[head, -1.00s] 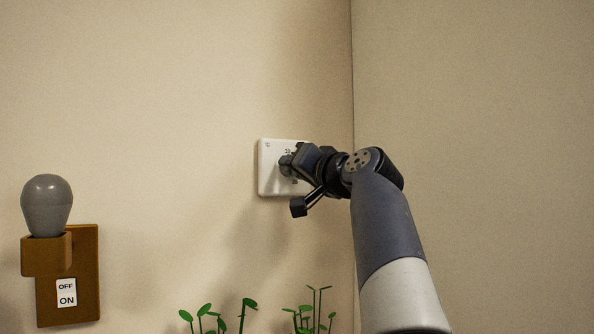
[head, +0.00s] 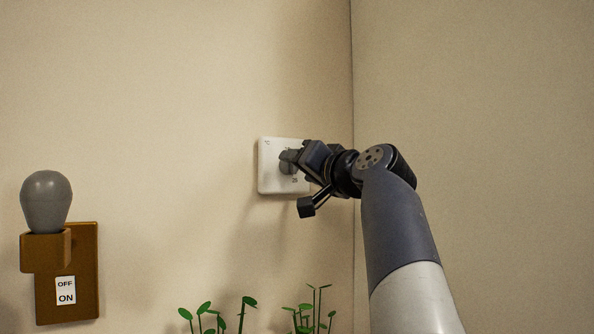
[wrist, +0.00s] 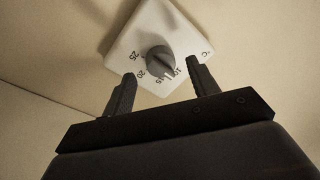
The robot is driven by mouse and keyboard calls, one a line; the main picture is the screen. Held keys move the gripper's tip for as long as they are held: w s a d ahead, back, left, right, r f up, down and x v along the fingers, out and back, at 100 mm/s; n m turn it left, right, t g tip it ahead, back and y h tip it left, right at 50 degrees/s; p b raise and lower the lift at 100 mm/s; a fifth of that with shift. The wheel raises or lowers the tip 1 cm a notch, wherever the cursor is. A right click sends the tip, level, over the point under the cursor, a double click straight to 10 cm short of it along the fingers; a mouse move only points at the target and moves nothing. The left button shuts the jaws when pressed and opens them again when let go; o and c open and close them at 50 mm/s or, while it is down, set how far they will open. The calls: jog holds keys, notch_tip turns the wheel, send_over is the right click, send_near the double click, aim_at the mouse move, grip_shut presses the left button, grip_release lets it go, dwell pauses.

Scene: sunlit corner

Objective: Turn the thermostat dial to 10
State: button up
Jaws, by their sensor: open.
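The thermostat is a white square plate (head: 268,180) on the wall, left of the corner; it also shows in the wrist view (wrist: 133,38). Its round grey dial (wrist: 160,61) carries a ridge that appears to point toward the 10 and 15 marks; the exact setting is hard to read. The marks 10, 15, 20 and 25 show around it. In the head view the dial (head: 287,163) is partly hidden by my gripper (head: 304,160). My gripper is open and empty, its fingers apart and short of the dial, one toward each side in the wrist view.
A grey bulb (head: 46,202) stands in a brown holder (head: 86,270) with an OFF/ON switch (head: 65,291) at the lower left. Green plants (head: 310,312) rise below the thermostat.

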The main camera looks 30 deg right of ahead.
aim_at(291, 165)
jog(key=s+b, duration=0.1)
jog(key=s, duration=0.7)
jog(key=shift+s+d+f, duration=0.2)
jog(key=shift+s+f, duration=0.1)
jog(key=shift+f, duration=0.15)
jog(key=shift+w, duration=0.1)
jog(key=w+r+p, duration=0.1)
jog(key=w+p, duration=0.1)
jog(key=w, duration=0.8)
jog(key=shift+w+a, duration=0.25)
jog(key=shift+w, duration=0.05)
